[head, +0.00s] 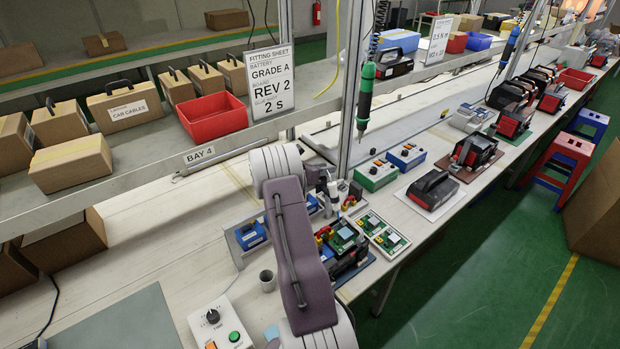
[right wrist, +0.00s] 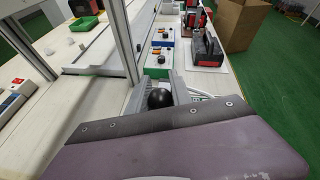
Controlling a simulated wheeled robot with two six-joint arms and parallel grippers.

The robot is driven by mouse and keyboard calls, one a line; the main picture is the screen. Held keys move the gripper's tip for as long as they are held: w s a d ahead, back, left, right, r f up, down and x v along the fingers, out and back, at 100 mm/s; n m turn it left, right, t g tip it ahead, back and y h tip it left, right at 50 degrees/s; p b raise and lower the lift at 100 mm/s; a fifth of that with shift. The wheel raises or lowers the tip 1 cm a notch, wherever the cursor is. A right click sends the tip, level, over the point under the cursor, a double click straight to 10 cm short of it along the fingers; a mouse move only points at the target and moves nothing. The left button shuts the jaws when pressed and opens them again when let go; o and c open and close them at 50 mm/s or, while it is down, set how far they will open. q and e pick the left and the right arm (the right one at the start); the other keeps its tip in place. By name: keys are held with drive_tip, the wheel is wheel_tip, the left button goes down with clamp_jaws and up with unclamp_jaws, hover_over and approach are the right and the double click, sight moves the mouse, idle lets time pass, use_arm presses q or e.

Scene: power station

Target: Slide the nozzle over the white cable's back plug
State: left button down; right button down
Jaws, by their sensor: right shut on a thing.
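My right gripper (right wrist: 158,97) shows in the right wrist view with its two grey fingers on either side of a dark, rounded thing (right wrist: 158,99). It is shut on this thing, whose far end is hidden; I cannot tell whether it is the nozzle. In the head view my right arm covers part of the bench, and a small black and white shape (head: 329,193) shows beside it. Pale, thin cable-like lines (right wrist: 203,95) lie just right of the fingers in the right wrist view. I cannot make out the back plug. My left gripper is out of view.
A metal post (head: 352,90) rises close to my right arm. Green (head: 376,174) and blue (head: 406,156) boxes stand beyond it. An opened unit (head: 343,247), a grey cup (head: 267,281) and a knob box (head: 221,322) are near. A green driver (head: 366,95) hangs above.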

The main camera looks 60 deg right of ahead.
drive_tip(key=shift+s+d+r, duration=0.15)
drive_tip(key=shift+s+d, duration=0.05)
drive_tip(key=shift+d, duration=0.5)
drive_tip(key=shift+r, duration=0.15)
drive_tip(key=c, duration=1.2)
unclamp_jaws()
drive_tip(key=shift+d, duration=0.1)
drive_tip(key=shift+o, duration=0.2)
drive_tip(key=shift+s+d, duration=0.1)
drive_tip(key=b+v, duration=0.1)
drive_tip(key=v, duration=0.8)
